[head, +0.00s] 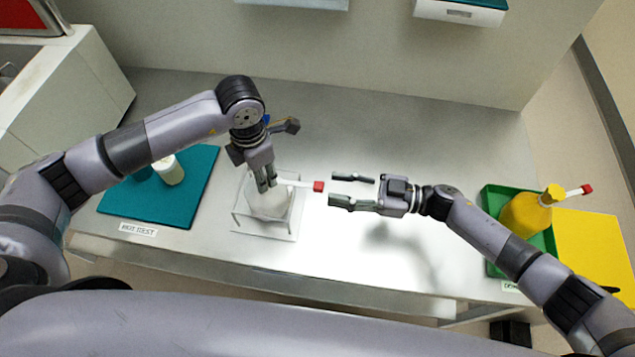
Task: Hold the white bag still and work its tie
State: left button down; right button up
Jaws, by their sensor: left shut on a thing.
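The white bag (267,204) sits in a clear, open-topped holder (264,233) near the middle of the bench. Its tie (318,187), a pale strip with a red end, sticks out to the right from the bag's top. My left gripper (266,187) points down from above and is shut on the top of the white bag, hiding part of its neck. My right gripper (336,188) is open and empty, pointing left. Its two fingertips lie just right of the red end, one on the far side and one on the near side, apart from it in this view.
A teal mat (190,195) with a white container (168,170) lies left. At right, a yellow bag (526,214) with a red-ended tie stands in a green tray (494,197), beside a yellow sheet (590,245). The bench (450,140) behind my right gripper is clear.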

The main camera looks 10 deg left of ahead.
aim_at(318, 185)
jog(key=a, duration=0.5)
jog(key=shift+a, duration=0.15)
jog(key=shift+c, duration=0.5)
grip_shut()
